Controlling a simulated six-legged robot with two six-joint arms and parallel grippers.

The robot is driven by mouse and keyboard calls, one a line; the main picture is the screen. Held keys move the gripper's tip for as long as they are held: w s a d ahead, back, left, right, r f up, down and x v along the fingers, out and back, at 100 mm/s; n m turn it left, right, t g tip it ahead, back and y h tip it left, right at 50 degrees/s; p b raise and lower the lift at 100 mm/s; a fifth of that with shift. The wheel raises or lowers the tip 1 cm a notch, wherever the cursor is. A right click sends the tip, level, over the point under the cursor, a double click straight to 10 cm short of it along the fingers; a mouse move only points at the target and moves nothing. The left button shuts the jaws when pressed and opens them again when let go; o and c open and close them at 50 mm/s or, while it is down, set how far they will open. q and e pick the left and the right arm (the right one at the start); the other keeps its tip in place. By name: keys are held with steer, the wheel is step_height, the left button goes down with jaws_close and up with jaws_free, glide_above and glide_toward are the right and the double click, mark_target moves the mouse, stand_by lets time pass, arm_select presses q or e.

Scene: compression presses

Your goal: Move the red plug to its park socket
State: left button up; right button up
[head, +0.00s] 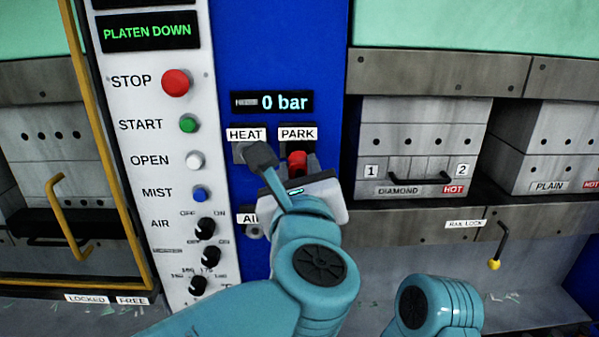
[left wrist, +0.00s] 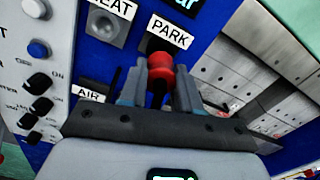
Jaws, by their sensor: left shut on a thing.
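The red plug (head: 297,161) is just below the PARK label (head: 297,133) on the blue panel, in front of the dark park socket (head: 311,147). It also shows in the left wrist view (left wrist: 160,66), between the fingers. My left gripper (left wrist: 160,88) is shut on the red plug. I cannot tell whether the plug is seated in the socket, since the plug and gripper hide the contact. The grey heat socket (left wrist: 105,28) under the HEAT label is empty. In the head view, my right arm shows at the lower right; its gripper is out of view.
A control column (head: 160,120) with several buttons and knobs stands to the left. The "0 bar" display (head: 271,102) is above the sockets. The diamond mould (head: 420,140) sits to the right, above a yellow-tipped rail lock lever (head: 497,250). A yellow guard frame (head: 90,100) stands at the left.

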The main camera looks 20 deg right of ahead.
mark_target(299, 164)
stand_by(0.9)
arm_select(q)
steer(key=shift+w, duration=0.2)
stand_by(0.3)
steer(key=shift+w+d, duration=0.15)
steer(key=shift+w, duration=0.2)
steer(key=shift+w, duration=0.25)
steer(key=shift+w+d, duration=0.15)
steer(key=shift+w, duration=0.2)
steer(key=shift+w, duration=0.25)
steer(key=o, duration=1.1)
steer(key=shift+w+d, duration=0.1)
steer(key=shift+o, duration=0.2)
